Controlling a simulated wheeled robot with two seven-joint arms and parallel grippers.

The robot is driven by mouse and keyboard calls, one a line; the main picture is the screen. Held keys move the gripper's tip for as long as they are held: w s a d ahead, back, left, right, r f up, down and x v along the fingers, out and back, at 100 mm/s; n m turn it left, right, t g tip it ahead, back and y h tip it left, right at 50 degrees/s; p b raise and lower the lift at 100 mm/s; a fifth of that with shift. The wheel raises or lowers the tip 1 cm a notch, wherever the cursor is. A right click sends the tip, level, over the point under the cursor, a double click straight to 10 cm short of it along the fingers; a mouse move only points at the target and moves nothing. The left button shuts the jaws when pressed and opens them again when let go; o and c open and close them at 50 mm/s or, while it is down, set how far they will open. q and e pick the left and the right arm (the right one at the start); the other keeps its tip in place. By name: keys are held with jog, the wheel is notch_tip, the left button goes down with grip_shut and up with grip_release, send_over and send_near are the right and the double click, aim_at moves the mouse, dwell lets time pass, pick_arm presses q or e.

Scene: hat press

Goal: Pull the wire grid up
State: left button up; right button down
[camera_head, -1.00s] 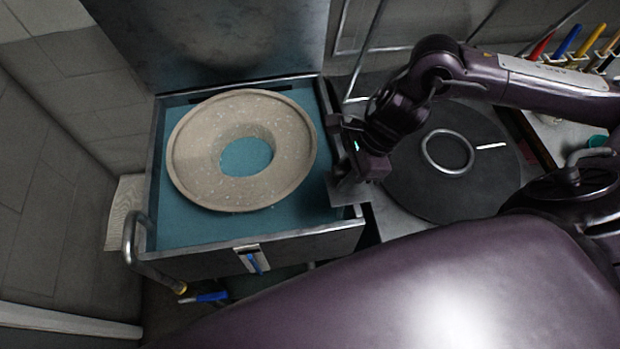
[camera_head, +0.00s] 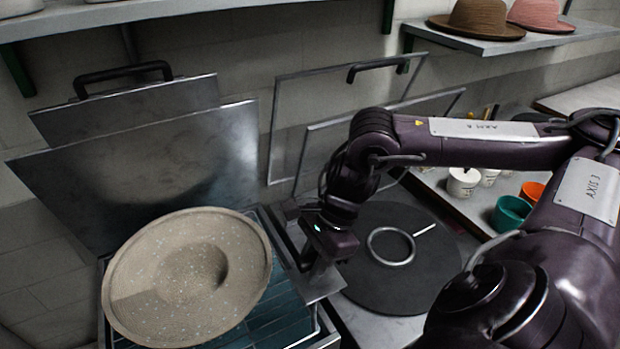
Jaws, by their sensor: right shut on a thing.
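My right gripper (camera_head: 318,264) is at the right side of the blue-green box (camera_head: 282,312), pointing down. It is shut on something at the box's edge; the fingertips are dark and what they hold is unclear. A flat grey metal piece (camera_head: 326,287) shows just below it. Thin dark lines like a grid (camera_head: 277,302) show over the blue-green surface, though I cannot tell if this is the wire grid. A speckled, stone-coloured round form (camera_head: 150,262) with a hollow centre covers most of the box. My left gripper is not in view.
Metal plates (camera_head: 165,165) with a black handle stand behind the box. Thin rectangular frames (camera_head: 345,120) stand at the back wall. A dark disc with a metal ring (camera_head: 390,246) lies right of the gripper. Cups (camera_head: 463,182) and a hat shelf (camera_head: 470,42) are farther right.

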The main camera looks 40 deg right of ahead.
jog(key=shift+w+r, duration=0.25)
jog(key=shift+r, duration=0.05)
jog(key=c, duration=1.5)
grip_release()
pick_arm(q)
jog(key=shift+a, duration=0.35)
pick_arm(e)
jog(key=shift+o, duration=1.3)
jog(key=shift+s, duration=0.25)
jog(key=shift+w+d+r, duration=0.1)
jog(key=shift+d+r, duration=0.2)
jog(key=shift+r, duration=0.05)
jog(key=b+v, duration=0.2)
jog(key=v, duration=0.5)
jog(key=shift+a, duration=0.1)
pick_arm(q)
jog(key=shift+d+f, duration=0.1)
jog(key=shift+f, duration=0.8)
